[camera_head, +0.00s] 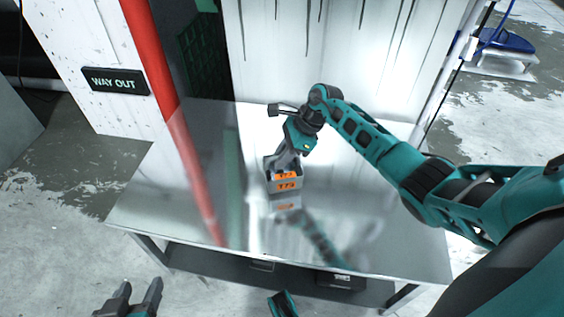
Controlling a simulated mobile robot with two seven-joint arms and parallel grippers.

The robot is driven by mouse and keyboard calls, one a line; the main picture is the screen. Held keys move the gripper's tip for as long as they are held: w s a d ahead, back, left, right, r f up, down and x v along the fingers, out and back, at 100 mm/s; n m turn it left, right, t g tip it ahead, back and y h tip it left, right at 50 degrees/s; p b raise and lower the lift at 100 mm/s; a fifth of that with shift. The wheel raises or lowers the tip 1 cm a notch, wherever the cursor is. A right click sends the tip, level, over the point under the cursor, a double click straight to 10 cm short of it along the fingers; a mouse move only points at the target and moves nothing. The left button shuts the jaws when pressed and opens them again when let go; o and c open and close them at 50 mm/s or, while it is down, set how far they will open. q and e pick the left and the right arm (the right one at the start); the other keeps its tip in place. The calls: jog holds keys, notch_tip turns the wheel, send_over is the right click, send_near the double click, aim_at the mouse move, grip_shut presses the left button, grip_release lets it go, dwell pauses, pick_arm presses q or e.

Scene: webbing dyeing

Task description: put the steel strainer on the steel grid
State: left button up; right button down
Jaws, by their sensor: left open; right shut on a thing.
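My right gripper (284,160) reaches down from the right arm to a small grey bin (271,187) with orange number labels. It is shut at the bin, seemingly on its wall; its fingertips are partly hidden. The bin is on or just above the shiny metal table (190,160), and its label reflects in the tabletop. My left gripper (140,288) is open and empty at the bottom left, in front of the table's front edge. I cannot make out a steel strainer or a steel grid in this view.
A red pole (150,55) stands at the table's left, near a "WAY OUT" sign (115,81). A white streaked panel (320,45) rises behind the table. A dark box (341,281) is on the lower shelf. The tabletop around the bin is clear.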

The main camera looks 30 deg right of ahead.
jog(key=shift+f, duration=0.95)
jog(key=c, duration=1.1)
grip_release()
